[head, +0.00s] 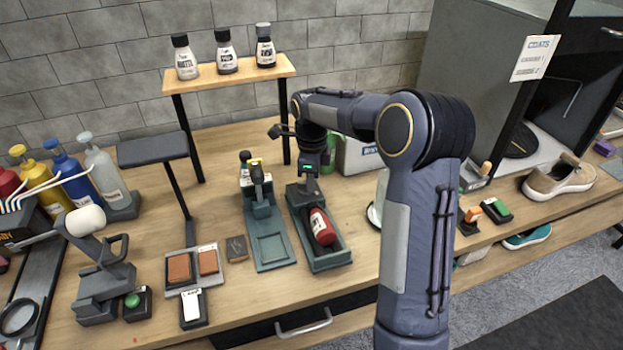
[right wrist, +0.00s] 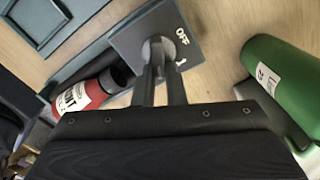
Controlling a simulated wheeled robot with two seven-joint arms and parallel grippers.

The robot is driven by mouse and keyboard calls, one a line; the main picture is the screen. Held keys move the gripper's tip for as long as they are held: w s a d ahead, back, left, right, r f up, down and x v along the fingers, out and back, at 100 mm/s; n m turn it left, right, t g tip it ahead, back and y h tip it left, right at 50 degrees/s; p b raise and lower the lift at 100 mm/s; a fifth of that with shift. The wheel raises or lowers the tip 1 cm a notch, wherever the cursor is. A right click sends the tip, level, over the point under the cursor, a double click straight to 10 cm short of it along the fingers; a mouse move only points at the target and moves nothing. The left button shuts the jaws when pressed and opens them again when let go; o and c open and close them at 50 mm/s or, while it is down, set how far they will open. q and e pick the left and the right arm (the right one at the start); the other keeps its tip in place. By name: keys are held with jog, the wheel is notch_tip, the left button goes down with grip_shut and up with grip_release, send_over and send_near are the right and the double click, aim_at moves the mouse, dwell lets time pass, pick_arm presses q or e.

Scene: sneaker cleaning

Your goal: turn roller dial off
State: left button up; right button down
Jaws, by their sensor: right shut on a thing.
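The roller dial (right wrist: 162,46) is a grey round knob on a dark square plate, with the marks "OFF" and "1" beside it in the right wrist view. My right gripper (right wrist: 162,75) is shut on the dial, one finger on each side. Which mark the dial points at cannot be told, as the fingers cover part of it. In the head view my right gripper (head: 309,172) reaches down to the back end of the roller unit (head: 333,258). A red bottle (head: 322,227) lies in that unit. My left gripper is not in view.
A green cylinder (right wrist: 276,80) stands close to the gripper. A shelf (head: 228,79) with small bottles stands behind. A white-roller device (head: 87,221) is at the left.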

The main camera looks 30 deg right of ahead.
jog(key=n+p, duration=0.1)
jog(key=n, duration=0.1)
jog(key=n+p, duration=0.1)
jog(key=n, duration=0.2)
jog(key=shift+w+d+r+n, duration=0.1)
jog(key=shift+w+d+n, duration=0.05)
jog(key=shift+w+n, duration=0.2)
jog(key=n, duration=0.2)
jog(key=n+p, duration=0.1)
jog(key=n, duration=0.2)
jog(key=shift+w+p, duration=0.3)
jog(key=shift+w, duration=0.1)
jog(key=n, duration=0.4)
jog(key=n+p, duration=0.1)
jog(key=n, duration=0.1)
jog(key=shift+w+a+n, duration=0.25)
jog(key=shift+w, duration=0.15)
jog(key=n, duration=0.5)
jog(key=shift+w+a+n+p, duration=0.2)
jog(key=shift+a+n+p, duration=0.15)
jog(key=shift+n, duration=0.05)
jog(key=c, duration=1.5)
grip_release()
